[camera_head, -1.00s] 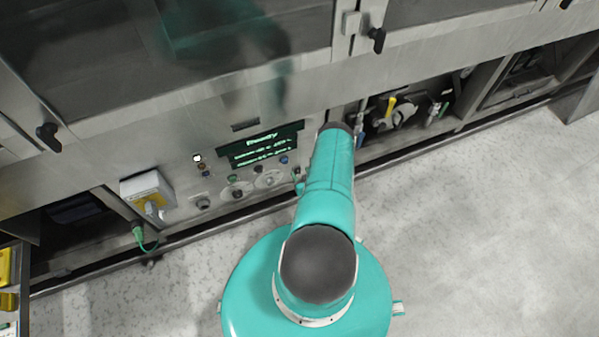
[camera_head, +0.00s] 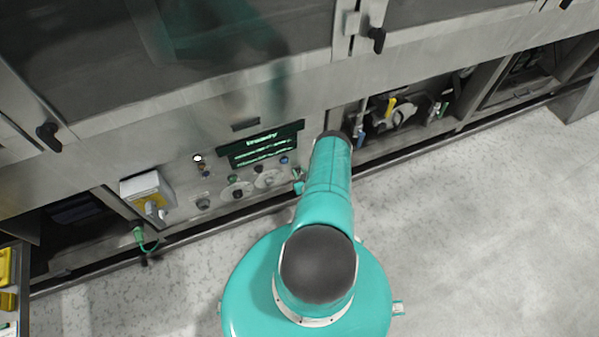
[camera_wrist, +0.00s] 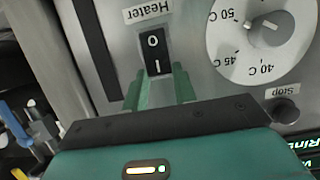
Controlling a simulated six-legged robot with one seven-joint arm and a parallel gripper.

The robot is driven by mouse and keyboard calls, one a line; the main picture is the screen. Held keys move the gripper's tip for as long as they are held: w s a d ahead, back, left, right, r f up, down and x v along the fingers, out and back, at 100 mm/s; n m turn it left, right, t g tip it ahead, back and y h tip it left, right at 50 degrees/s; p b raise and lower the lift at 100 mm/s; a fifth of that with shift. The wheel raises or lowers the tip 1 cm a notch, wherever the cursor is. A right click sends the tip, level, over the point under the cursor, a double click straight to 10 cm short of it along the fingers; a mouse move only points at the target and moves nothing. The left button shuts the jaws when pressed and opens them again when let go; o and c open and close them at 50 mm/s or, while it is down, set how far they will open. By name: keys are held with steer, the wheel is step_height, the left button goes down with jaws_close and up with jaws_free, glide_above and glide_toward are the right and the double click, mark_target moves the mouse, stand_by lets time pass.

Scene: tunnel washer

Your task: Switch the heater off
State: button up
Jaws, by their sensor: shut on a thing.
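The heater switch (camera_wrist: 154,50) is a black rocker marked O and I in the wrist view, under a label reading "Heater" that appears upside down. The O end is higher in the picture and the I end lower. My gripper (camera_wrist: 159,92) has its two green fingers either side of the switch's lower part, shut on it. Which side of the rocker is pressed in is hard to tell. In the head view my arm hides the switch, and the gripper's fingertips cannot be made out.
A white temperature dial (camera_wrist: 262,35) is right of the switch, with a Stop button (camera_wrist: 284,109) below it. A lit green display (camera_head: 262,145) sits on the steel panel. An open bay with pipes (camera_head: 400,112) lies to the right. The floor (camera_head: 480,210) at right is clear.

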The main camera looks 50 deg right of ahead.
steer(key=shift+s+a+f+t+h, duration=0.1)
steer(key=shift+s+f+t+h, duration=0.25)
steer(key=shift+t, duration=0.45)
steer(key=shift+o, duration=0.2)
steer(key=shift+w, duration=0.1)
steer(key=o, duration=1)
steer(key=shift+r, duration=0.1)
steer(key=shift+c, duration=0.2)
steer(key=v, duration=1.3)
steer(key=shift+s+a, duration=0.25)
steer(key=shift+s, duration=0.1)
